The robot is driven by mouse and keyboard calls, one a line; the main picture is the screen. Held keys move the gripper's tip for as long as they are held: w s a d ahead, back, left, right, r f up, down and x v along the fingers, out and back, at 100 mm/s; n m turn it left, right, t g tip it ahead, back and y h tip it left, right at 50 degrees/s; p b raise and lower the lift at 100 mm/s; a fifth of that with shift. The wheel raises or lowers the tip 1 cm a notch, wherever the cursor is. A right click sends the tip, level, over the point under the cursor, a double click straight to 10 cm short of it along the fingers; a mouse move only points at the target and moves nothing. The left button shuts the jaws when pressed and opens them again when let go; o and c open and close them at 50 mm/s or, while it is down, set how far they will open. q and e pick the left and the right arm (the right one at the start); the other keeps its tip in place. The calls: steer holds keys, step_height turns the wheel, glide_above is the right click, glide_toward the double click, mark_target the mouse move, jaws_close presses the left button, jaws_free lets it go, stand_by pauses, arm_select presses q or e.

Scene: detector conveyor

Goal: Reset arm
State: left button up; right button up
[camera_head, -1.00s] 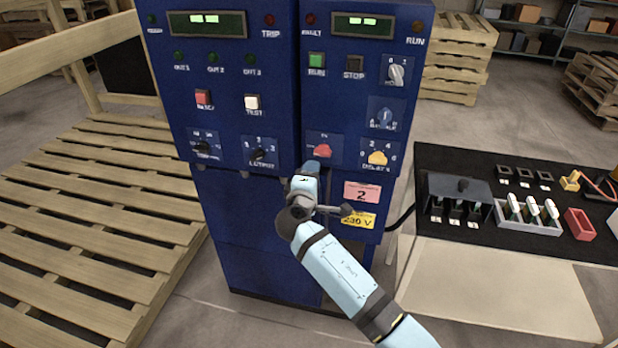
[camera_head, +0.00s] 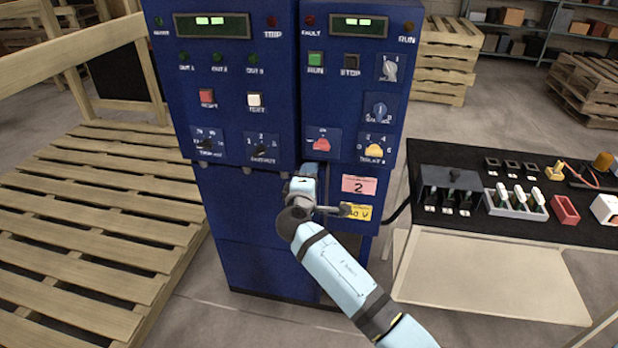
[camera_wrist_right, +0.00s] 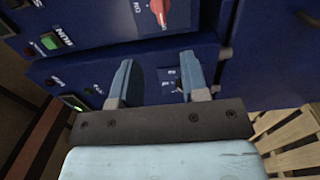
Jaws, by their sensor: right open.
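My right gripper (camera_head: 312,170) is in front of the right blue control cabinet (camera_head: 350,100), just below its red knob (camera_head: 321,144). In the right wrist view my right gripper (camera_wrist_right: 160,82) is open, its two blue fingers apart with nothing between them. The wrist view also shows a red switch (camera_wrist_right: 159,12) and a green button (camera_wrist_right: 49,41) on a blue panel beyond the fingers. Whether the fingers touch the cabinet cannot be told. My left gripper is not in view.
A second blue cabinet (camera_head: 225,100) adjoins on the left. Wooden pallets (camera_head: 90,220) lie further left. A black-topped table (camera_head: 450,230) at right holds a fuse box (camera_head: 450,190), a white tray (camera_head: 515,205) and a red bin (camera_head: 565,210). Shelves stand behind.

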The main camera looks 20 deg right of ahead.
steer(key=s+a+f+m+g+y+p, duration=0.1)
steer(key=s+f+y+p, duration=0.4)
steer(key=s, duration=0.4)
steer(key=s+a+f+m+g+y+p, duration=0.1)
steer(key=s+a+f+g+y+p, duration=0.15)
steer(key=s+f, duration=0.6)
steer(key=s+a+r+m+y+p, duration=0.1)
steer(key=s+m+y+p, duration=0.3)
steer(key=s, duration=1.6)
steer(key=m+y, duration=0.1)
steer(key=m, duration=0.1)
steer(key=shift+s+a+r+m, duration=0.3)
steer(key=shift+a+r, duration=0.05)
steer(key=shift+g+y, duration=0.25)
